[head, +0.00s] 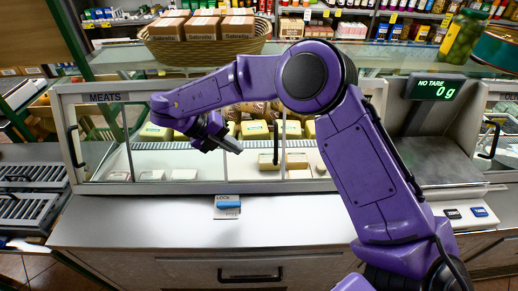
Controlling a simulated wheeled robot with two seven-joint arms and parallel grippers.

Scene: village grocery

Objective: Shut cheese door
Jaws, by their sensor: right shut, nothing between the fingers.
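A glass-fronted counter case (150,188) stands ahead of me, with a MEATS label at its upper left. Cheese-like blocks (254,130) sit inside it. A dark upright handle (276,143) shows near the middle of the case, just right of my right gripper. My arm covers the top of this middle section, so no cheese label shows. I cannot tell exactly how far the door there stands open. My right gripper (231,146) is shut and empty in front of the case, apart from the handle in the picture. My left gripper is not in view.
A scale (438,88) reading 0 g stands at right. A basket of boxes (205,48) and a jar (462,38) stand on top.

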